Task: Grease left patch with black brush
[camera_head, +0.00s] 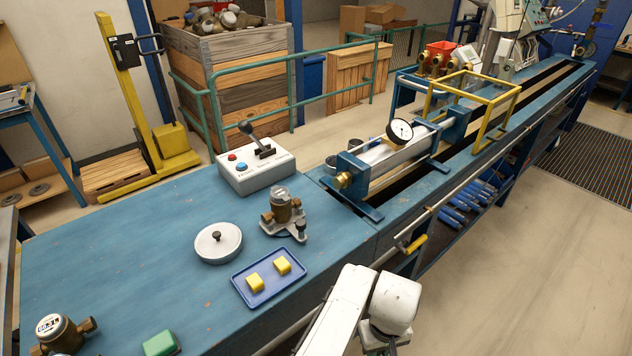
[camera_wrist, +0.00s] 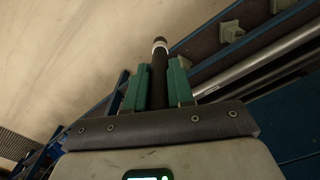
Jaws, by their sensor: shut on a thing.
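In the wrist view my gripper (camera_wrist: 158,85) has its two green fingers closed on a slim black rod with a pale band near its far end, which looks like the black brush (camera_wrist: 159,62). The rod points away from the wrist, and I cannot make out bristles. Behind it are pale floor and blue bench framing, with nothing touching its tip that I can see. In the head view my white arm reaches to the bottom edge, right of the bench, and the gripper and brush are out of frame. I cannot pick out a left patch in either view.
The blue bench (camera_head: 130,240) holds a control box (camera_head: 255,170), a round lidded pot (camera_head: 218,243), a brass meter (camera_head: 283,208), a blue tray (camera_head: 246,293) with two yellow blocks, and a green block (camera_head: 160,343). A clamping rig (camera_head: 395,165) stands beyond.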

